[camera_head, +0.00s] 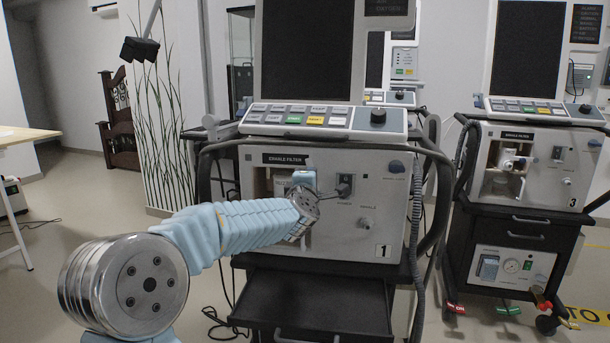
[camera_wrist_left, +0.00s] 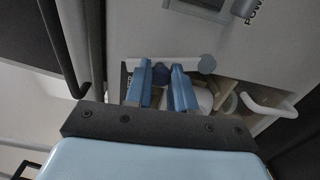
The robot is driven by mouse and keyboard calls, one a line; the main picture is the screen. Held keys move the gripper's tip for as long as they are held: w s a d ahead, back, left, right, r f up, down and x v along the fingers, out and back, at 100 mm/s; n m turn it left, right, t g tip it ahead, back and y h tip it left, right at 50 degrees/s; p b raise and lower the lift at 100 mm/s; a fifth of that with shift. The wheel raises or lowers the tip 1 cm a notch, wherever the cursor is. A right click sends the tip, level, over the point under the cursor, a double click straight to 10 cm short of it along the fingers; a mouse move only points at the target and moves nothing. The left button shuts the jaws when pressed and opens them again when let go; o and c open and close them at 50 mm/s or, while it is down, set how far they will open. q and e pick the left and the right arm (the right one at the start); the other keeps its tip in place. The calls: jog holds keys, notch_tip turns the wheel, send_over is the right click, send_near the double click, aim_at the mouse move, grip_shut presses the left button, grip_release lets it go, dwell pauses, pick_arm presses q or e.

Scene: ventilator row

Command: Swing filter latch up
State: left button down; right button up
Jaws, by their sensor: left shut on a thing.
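Ventilator 1 (camera_head: 375,225) stands in front of me, with an open filter bay (camera_head: 262,182) at the left of its front panel. My left gripper (camera_wrist_left: 163,86) reaches that bay; in the head view my wrist hides most of it. In the left wrist view its two blue fingers stand slightly apart, around a dark blue piece of the filter latch (camera_wrist_left: 207,64). The latch looks like a pale bar with a rounded end, lying across the fingertips. A white round filter part (camera_wrist_left: 205,101) shows beside the fingers, partly hidden. My right gripper is not in view.
A keypad console (camera_head: 325,119) juts out above the panel. A dark drawer (camera_head: 318,302) sits open below. Black side rails and hoses (camera_head: 428,190) flank the machine. A pale curved hook (camera_wrist_left: 268,105) lies near the fingers. Ventilator 3 (camera_head: 540,170) stands to the right.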

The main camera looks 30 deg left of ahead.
pick_arm(q)
jog(key=shift+w+d+r+m+p, duration=0.15)
jog(key=shift+d+m+p, duration=0.2)
jog(key=shift+m, duration=0.35)
jog(key=shift+w+d+f+m+p, duration=0.15)
jog(key=shift+d+m+p, duration=0.15)
jog(key=shift+m, duration=0.4)
jog(key=shift+d, duration=0.1)
jog(key=c, duration=0.9)
grip_release()
jog(key=shift+c, duration=0.2)
jog(key=b+v, duration=0.1)
jog(key=v, duration=1.2)
jog(key=shift+s, duration=0.35)
jog(key=shift+d, duration=0.15)
